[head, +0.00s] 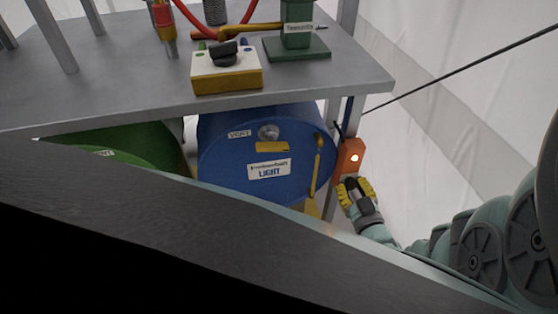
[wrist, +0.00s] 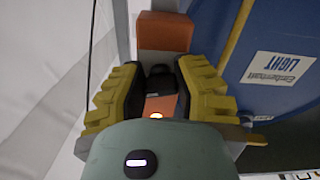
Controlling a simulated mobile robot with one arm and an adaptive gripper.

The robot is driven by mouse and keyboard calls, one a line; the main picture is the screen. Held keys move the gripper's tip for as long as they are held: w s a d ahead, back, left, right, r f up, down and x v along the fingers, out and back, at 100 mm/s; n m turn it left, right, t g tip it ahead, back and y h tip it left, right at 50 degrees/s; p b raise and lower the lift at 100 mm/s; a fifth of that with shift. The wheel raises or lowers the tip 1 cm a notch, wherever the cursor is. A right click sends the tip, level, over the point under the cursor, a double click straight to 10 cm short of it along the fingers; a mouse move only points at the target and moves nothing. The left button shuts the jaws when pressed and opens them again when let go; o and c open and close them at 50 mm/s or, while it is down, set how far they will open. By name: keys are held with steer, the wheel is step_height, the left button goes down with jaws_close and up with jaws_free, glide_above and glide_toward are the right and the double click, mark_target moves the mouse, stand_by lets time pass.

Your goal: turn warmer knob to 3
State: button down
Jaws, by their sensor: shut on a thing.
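The warmer appears to be the orange box (head: 352,153) on the table post, with a small lit lamp on its face. The box also shows in the wrist view (wrist: 165,32). Its black knob (wrist: 161,78) sits between the yellow pads of my gripper (wrist: 163,88) in the wrist view. My gripper (head: 356,188) is at the lower part of the box in the head view and is shut on the knob. The fingers hide the knob in the head view. I cannot read any setting marks.
A blue barrel (head: 225,165) lies close to the left of my gripper, with a yellow tap handle (head: 317,160). The grey table (head: 345,75) is above, bearing a white and yellow box (head: 225,82) with another black knob. A dark cable (head: 450,68) runs to the right.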

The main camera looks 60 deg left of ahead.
steer(key=shift+s+m, duration=0.1)
steer(key=shift+m, duration=0.4)
stand_by(0.7)
steer(key=shift+f, duration=0.1)
steer(key=shift+m, duration=1)
stand_by(1.7)
steer(key=c, duration=0.7)
jaws_free()
steer(key=shift+o, duration=0.2)
